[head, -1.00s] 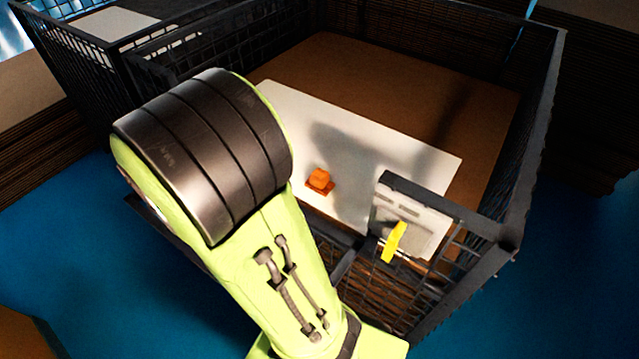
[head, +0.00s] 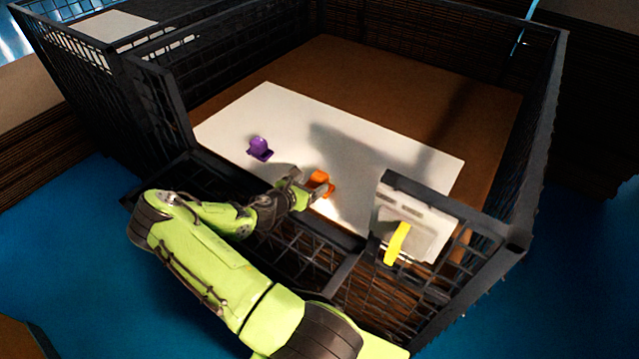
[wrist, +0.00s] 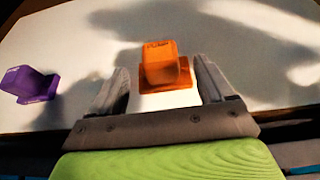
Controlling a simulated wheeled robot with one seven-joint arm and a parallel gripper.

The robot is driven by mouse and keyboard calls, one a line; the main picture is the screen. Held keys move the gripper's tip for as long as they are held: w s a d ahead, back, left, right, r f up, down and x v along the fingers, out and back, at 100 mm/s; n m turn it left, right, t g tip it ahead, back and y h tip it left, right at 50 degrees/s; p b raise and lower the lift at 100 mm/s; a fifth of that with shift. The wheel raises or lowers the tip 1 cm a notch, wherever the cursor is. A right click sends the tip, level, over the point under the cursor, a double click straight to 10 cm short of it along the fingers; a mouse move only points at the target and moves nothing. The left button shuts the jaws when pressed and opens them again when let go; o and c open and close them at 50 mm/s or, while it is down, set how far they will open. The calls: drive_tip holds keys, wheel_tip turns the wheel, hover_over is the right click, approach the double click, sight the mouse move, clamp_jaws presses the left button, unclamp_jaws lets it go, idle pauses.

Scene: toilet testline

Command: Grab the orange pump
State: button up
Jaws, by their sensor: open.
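The orange pump (head: 320,181) stands on a white board (head: 375,155) inside a dark mesh cage. In the wrist view the orange pump (wrist: 161,66) is a block on a flat square base, just ahead of my gripper and centred between its fingers. My gripper (wrist: 165,82) is open and empty, its two grey fingers to the left and right of the pump's base. In the head view my gripper (head: 303,184) reaches over the low front side of the cage, close to the pump's left side. Whether a finger touches the pump cannot be told.
A purple pump-like part (head: 260,148) stands on the board to the left; it also shows in the wrist view (wrist: 28,84). A grey-white panel with a yellow handle (head: 396,243) is at the cage's front right. The cage's mesh walls (head: 540,130) surround the board.

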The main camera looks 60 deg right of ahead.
sight(323, 175)
drive_tip(key=x, duration=0.8)
drive_tip(key=shift+a+r, duration=0.1)
drive_tip(key=shift+r, duration=0.05)
drive_tip(key=shift+c, duration=0.6)
drive_tip(key=c, duration=1.2)
